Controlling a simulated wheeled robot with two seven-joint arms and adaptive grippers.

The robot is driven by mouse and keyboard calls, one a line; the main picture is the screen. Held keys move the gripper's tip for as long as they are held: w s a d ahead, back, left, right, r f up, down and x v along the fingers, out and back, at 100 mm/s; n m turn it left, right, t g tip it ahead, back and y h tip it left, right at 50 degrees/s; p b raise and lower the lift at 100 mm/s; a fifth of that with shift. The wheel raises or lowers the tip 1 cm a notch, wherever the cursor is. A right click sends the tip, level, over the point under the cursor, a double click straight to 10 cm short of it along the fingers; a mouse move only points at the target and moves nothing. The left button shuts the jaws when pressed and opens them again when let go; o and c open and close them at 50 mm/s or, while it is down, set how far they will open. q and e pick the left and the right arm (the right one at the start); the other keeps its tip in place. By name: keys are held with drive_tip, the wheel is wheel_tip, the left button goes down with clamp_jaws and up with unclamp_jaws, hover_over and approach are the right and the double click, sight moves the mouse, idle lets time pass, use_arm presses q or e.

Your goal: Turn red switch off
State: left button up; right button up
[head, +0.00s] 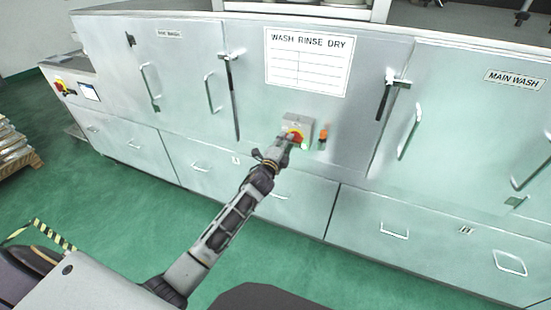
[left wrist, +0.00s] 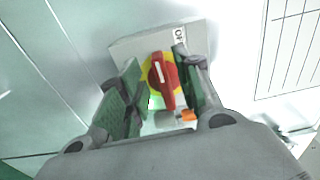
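The red switch (left wrist: 162,80) is a rotary handle on a yellow disc, set on a grey box on the machine's front. In the head view the switch (head: 294,136) is partly covered by my left gripper (head: 284,143). In the left wrist view my left gripper (left wrist: 160,92) is open, with its green-padded fingers on either side of the red handle. I cannot tell whether either finger touches it. Part of a label with "O" shows at the box's top edge. My right gripper is in neither view.
The grey switch box (head: 301,121) is fixed to the metal washing machine (head: 350,120). An orange part (head: 323,134) sits just right of it. Door handles and long latches (head: 234,100) stick out nearby. Another red switch (head: 60,86) is at the far left. The green floor (head: 120,220) is clear in front.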

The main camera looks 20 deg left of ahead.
use_arm(q)
drive_tip(key=s, duration=1)
drive_tip(key=shift+s+a, duration=0.15)
drive_tip(key=shift+a, duration=0.05)
idle(0.3)
drive_tip(key=shift+n, duration=0.3)
